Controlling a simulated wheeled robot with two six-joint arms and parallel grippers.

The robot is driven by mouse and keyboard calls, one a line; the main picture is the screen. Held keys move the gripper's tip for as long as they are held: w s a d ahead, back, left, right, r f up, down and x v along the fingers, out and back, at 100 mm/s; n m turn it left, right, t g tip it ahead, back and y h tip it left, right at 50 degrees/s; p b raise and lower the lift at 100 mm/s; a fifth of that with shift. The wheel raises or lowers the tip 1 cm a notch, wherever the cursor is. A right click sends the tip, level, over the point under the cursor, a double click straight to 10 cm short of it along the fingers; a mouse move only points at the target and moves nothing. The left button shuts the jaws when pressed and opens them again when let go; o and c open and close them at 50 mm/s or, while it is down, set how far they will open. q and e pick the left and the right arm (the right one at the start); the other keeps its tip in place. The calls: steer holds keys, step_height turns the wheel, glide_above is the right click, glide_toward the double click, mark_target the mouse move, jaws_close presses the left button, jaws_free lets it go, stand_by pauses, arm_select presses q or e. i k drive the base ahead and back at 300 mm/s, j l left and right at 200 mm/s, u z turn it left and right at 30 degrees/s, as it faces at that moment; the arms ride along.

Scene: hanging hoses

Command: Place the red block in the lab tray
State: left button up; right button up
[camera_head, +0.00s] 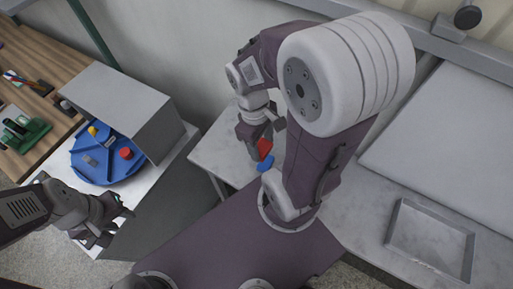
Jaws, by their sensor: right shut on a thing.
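The red block (265,147) is held in my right gripper (262,148), which is shut on it above the grey worktop. A small blue piece (265,163) shows just below the block; I cannot tell if they touch. The grey, square, shallow lab tray (402,254) is on the worktop at the lower right, apart from the gripper, and looks empty. My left gripper (121,226) is open and empty at the left, by the front of the white surface. My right arm hides part of the worktop between the block and the tray.
A blue round tray (84,172) with small yellow, grey and red pieces sits at the left, partly under a grey box-like cover (130,105). A wooden table (40,62) with tools is at the far left. A raised grey panel (450,150) stands behind the lab tray.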

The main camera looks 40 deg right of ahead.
mark_target(428, 239)
steer(key=k+l+z, duration=0.1)
steer(key=z, duration=0.4)
steer(key=k+l+z, duration=0.1)
steer(key=z, duration=0.35)
steer(key=l+z, duration=0.25)
steer(key=z, duration=0.25)
steer(key=k+l+z, duration=0.1)
steer(key=l+z, duration=0.15)
steer(key=z, duration=0.2)
steer(key=l+z, duration=0.2)
steer(key=z, duration=0.3)
